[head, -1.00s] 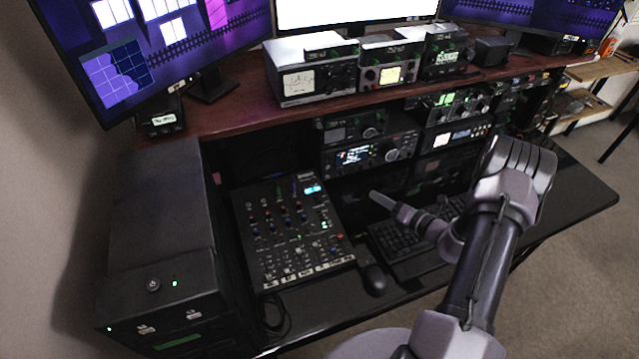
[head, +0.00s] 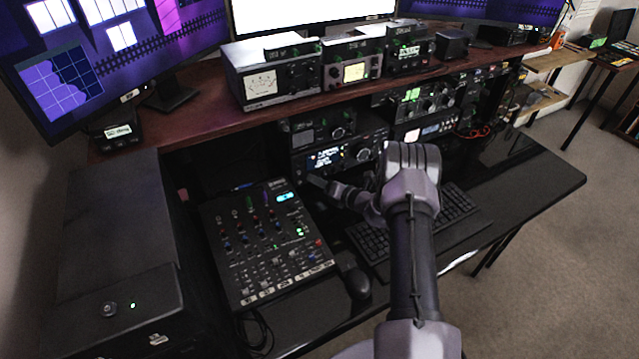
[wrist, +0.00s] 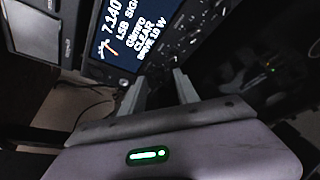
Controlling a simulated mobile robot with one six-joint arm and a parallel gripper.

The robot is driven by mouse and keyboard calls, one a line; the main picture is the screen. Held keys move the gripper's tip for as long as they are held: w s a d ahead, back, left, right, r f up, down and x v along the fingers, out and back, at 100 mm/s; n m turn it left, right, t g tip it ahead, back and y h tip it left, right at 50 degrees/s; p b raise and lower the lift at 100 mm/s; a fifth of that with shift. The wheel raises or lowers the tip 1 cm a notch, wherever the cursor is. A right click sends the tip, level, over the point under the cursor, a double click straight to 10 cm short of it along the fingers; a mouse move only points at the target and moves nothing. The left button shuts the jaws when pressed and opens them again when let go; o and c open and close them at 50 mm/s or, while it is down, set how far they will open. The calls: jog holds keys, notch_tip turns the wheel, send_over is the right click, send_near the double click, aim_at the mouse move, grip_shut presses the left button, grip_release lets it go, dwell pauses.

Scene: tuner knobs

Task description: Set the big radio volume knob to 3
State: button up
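The big radio (head: 340,155) is a black unit under the desk shelf with a lit display, which fills the top of the wrist view (wrist: 128,32). A large round knob (head: 364,154) sits right of its display in the head view. I cannot tell which knob is the volume knob, and no scale marks are readable. My gripper (head: 314,181) is just in front of the radio's lower left part, below the display. In the wrist view its two grey fingers (wrist: 163,80) are apart with nothing between them. Contact with the radio cannot be made out.
A mixer (head: 265,245) lies on the lower desk to the left, close to my gripper. A keyboard (head: 370,240) and a mouse (head: 355,282) lie in front. More radios (head: 420,105) are stacked to the right. The desk's right end is clear.

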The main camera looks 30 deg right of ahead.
grip_shut()
jog(key=shift+f+m+y+b, duration=0.3)
jog(key=shift+m+b, duration=0.2)
jog(key=shift+b, duration=0.15)
jog(key=shift+d+f+m+t+b, duration=0.1)
jog(key=shift+m+t+b, duration=0.2)
jog(key=shift+m+b, duration=0.25)
jog(key=shift+m+y+b, duration=0.4)
jog(key=shift+m+y, duration=0.2)
jog(key=shift+m, duration=0.05)
grip_release()
jog(key=shift+r, duration=0.25)
jog(key=p+v, duration=0.5)
jog(key=v, duration=1.1)
jog(key=shift+s+f, duration=0.15)
jog(key=shift+s, duration=0.15)
jog(key=shift+s+d, duration=0.15)
jog(key=shift+s, duration=0.3)
